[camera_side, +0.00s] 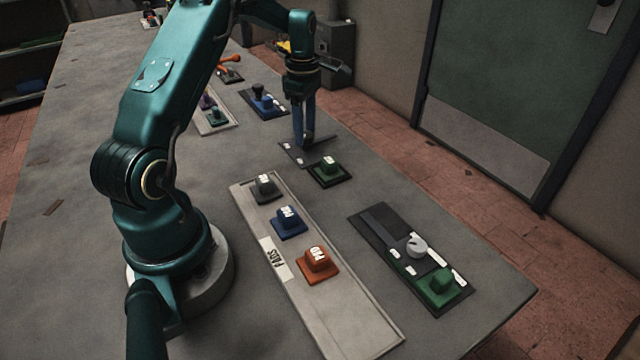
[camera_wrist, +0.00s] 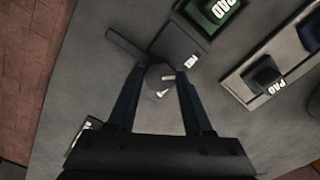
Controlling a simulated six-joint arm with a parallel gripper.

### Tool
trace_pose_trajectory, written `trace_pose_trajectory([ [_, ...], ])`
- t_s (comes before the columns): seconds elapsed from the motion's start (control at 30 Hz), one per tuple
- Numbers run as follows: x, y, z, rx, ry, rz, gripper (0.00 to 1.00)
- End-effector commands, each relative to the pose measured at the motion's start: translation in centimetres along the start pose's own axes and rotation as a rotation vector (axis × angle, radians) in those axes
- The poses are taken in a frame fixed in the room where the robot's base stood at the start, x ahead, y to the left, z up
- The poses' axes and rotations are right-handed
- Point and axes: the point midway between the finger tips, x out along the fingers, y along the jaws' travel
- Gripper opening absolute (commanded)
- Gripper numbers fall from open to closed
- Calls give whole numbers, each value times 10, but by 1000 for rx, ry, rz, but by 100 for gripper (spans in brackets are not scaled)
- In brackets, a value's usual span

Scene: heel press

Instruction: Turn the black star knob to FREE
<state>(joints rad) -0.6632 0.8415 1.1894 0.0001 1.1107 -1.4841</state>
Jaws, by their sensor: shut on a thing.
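The black star knob (camera_wrist: 158,76) sits between the two fingers of my gripper (camera_wrist: 159,72) in the wrist view, on a small dark plate (camera_wrist: 178,45). White marks show at the knob and on the plate, but their words are too small to read. In the side view my gripper (camera_side: 304,138) points straight down with its blue fingers at the dark plate (camera_side: 291,152), shut on the knob. The fingers mostly hide the knob there, so I cannot tell which label it points to.
A green PAD block (camera_side: 328,171) stands close to the plate. A long grey tray (camera_side: 345,322) holds grey, blue and orange blocks. A dark panel (camera_side: 372,222) with a grey dial (camera_side: 416,246) and green block is at right. A blue fixture (camera_side: 264,101) stands behind.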

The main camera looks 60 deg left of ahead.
Motion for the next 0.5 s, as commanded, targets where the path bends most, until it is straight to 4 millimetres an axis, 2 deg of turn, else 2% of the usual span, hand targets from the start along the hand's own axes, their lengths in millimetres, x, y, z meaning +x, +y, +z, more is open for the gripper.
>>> trace_pose_trajectory([
  [0.1, -1, 0, 0, -2, 1, 1, 0],
  [0.13, -1, 0, 0, -2, 1, 1, 55],
  [0.2, -1, 0, 0, -2, 1, 1, 81],
  [0.5, -1, 0, 0, 0, 0, 1, 81],
])
